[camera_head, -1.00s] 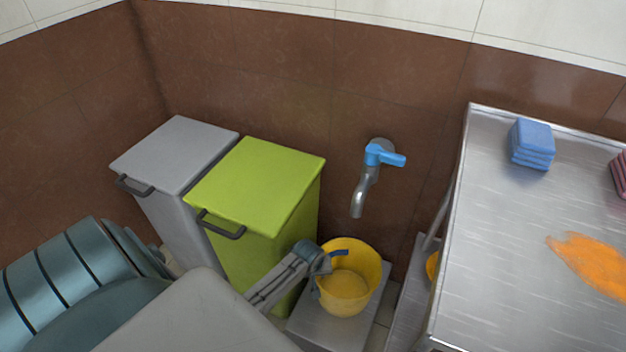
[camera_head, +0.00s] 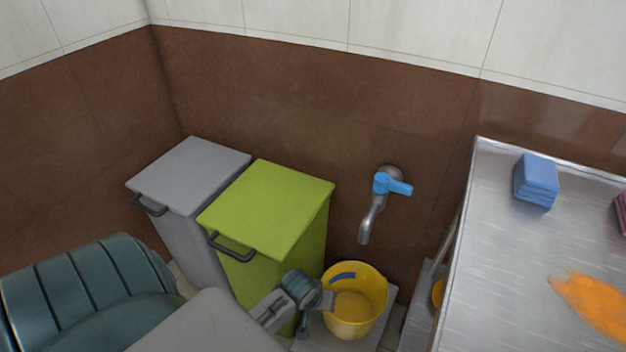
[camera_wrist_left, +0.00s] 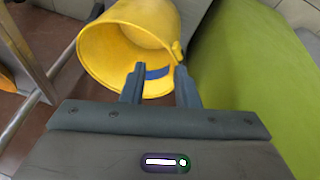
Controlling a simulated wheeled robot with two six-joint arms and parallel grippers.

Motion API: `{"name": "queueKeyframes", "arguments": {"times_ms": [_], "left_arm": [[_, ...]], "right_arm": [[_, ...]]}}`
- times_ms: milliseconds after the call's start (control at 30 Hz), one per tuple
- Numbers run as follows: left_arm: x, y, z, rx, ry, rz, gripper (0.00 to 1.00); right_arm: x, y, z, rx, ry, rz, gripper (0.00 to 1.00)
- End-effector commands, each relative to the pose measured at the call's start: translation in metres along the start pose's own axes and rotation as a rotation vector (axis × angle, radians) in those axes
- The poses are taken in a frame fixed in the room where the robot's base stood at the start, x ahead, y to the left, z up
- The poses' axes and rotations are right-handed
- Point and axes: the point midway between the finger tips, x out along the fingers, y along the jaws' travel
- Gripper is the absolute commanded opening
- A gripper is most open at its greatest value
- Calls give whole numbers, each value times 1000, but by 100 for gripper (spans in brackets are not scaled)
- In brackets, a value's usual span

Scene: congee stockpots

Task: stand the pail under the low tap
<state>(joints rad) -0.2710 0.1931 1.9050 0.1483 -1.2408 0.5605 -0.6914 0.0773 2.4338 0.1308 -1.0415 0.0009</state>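The yellow pail (camera_head: 352,316) stands upright on a low grey slab (camera_head: 384,335) near the brown wall. In the head view it is below the spout of the low tap (camera_head: 371,221), which has a blue lever. A blue strip (camera_head: 342,276) shows at the pail's rim. My left gripper (camera_head: 318,302) is at the pail's left side. In the left wrist view its two fingers (camera_wrist_left: 160,86) are apart, with the pail (camera_wrist_left: 105,52) and its blue strip (camera_wrist_left: 157,73) beyond them. They do not appear closed on anything. My right gripper is not in view.
A green bin (camera_head: 270,207) and a grey bin (camera_head: 190,172) stand left of the tap, close to my left arm. A steel table (camera_head: 510,260) with blue sponges (camera_head: 536,180) and an orange spill (camera_head: 592,305) is at the right. Part of another yellow thing (camera_head: 438,291) shows beneath it.

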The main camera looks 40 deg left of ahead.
Motion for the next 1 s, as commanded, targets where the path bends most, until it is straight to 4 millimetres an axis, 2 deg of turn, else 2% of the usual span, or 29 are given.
{"name": "queueKeyframes", "arguments": {"times_ms": [33, 200, 300, 400, 567, 1000], "left_arm": [[-21, 6, 21, 72, 23, 39, 28], [-95, 24, 60, 315, 143, 137, 28], [-132, 31, 70, 413, 209, 166, 28], [-157, 34, 75, 475, 254, 179, 28], [-170, 36, 76, 510, 278, 183, 28], [-169, 36, 76, 508, 277, 183, 28]], "right_arm": [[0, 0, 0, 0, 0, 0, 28], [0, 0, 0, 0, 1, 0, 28], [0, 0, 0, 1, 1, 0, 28], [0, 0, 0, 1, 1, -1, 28], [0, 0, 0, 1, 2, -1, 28], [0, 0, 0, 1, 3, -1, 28]]}}
